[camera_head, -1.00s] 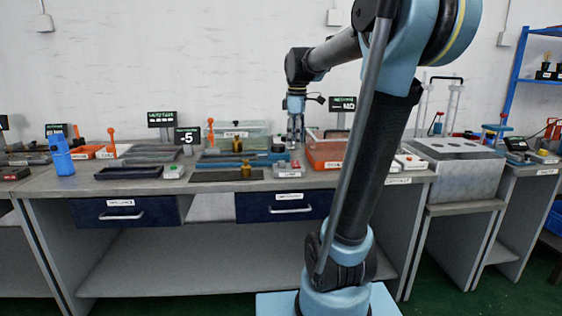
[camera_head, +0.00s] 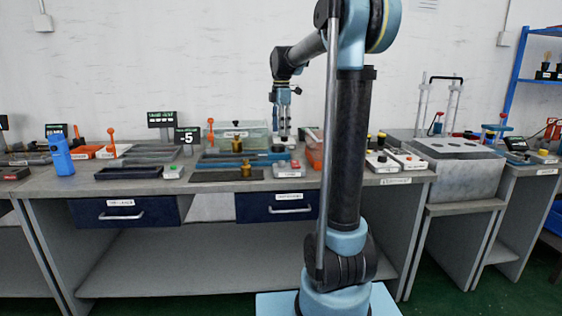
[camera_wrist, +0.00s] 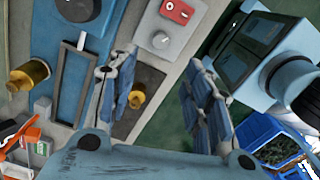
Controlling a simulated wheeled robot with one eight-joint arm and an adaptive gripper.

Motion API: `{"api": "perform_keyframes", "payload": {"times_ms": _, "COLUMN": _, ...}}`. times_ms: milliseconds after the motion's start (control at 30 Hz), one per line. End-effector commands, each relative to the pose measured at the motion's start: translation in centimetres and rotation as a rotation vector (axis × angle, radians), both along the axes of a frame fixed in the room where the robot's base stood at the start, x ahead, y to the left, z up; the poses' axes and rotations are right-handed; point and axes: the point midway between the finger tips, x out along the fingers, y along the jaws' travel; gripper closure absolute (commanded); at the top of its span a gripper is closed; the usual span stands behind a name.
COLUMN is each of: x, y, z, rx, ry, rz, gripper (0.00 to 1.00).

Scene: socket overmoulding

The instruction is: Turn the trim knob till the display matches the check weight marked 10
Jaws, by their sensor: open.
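My gripper (camera_head: 284,135) is above the bench near its back middle; in the wrist view its open, empty fingers (camera_wrist: 160,62) spread apart. A round grey knob (camera_wrist: 161,40) on a pale box with a red part shows just beyond the gap between the fingertips, apart from them. It may be the trim knob; no label is readable. This box (camera_head: 289,169) stands at the bench front. A black display (camera_head: 187,137) reads -5. Brass weights stand on the blue fixture (camera_head: 237,145) and on a dark mat (camera_head: 246,168); their markings are too small to read.
A second display (camera_head: 161,119) is unreadable. A dark tray (camera_head: 128,173) and a blue bottle (camera_head: 62,155) are left. Button boxes (camera_head: 380,163) stand right. A large dark round part (camera_wrist: 78,8) sits on the blue fixture.

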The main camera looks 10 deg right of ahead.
Motion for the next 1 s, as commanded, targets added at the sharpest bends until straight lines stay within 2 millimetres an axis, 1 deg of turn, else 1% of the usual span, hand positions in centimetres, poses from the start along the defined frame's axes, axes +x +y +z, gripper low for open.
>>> {"api": "perform_keyframes", "payload": {"times_ms": 33, "x": 0.0, "y": 0.0, "z": -0.9, "rx": 0.000, "ry": 0.000, "rz": 0.000, "gripper": 0.54}}
{"api": "perform_keyframes", "payload": {"times_ms": 100, "x": 0.0, "y": 0.0, "z": -2.1, "rx": 0.000, "ry": 0.000, "rz": -0.001, "gripper": 0.54}}
{"api": "perform_keyframes", "payload": {"times_ms": 600, "x": 0.0, "y": 0.0, "z": -10.4, "rx": 0.000, "ry": 0.000, "rz": -0.001, "gripper": 0.54}}
{"api": "perform_keyframes", "payload": {"times_ms": 800, "x": 0.0, "y": 0.0, "z": -12.7, "rx": 0.000, "ry": 0.000, "rz": -0.001, "gripper": 0.54}}
{"api": "perform_keyframes", "payload": {"times_ms": 1000, "x": 0.0, "y": 0.0, "z": -13.6, "rx": 0.000, "ry": 0.000, "rz": -0.001, "gripper": 0.54}}
